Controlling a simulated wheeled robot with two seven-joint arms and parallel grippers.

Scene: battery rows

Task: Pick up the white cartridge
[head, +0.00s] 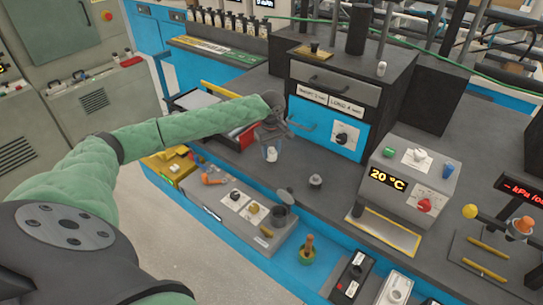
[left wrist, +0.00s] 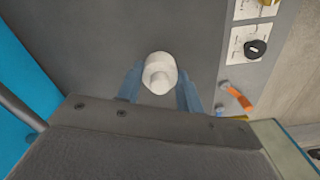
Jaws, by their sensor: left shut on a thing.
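The white cartridge (left wrist: 159,73) shows end-on in the left wrist view, a pale round body with a narrower round end. It sits between the two blue fingers of my left gripper (left wrist: 159,92), which is shut on it. In the head view my left gripper (head: 271,146) points down over the dark worktop, with the white cartridge (head: 271,155) showing at its tips. I cannot tell whether the cartridge's lower end is clear of the worktop. My right gripper is not in view.
A grey control box (head: 240,214) with knobs stands in front of the gripper. A small grey knobbed piece (head: 315,181) is to its right. A blue-fronted cabinet (head: 333,117) rises behind. A temperature unit (head: 407,187) stands at the right. Some worktop between them is bare.

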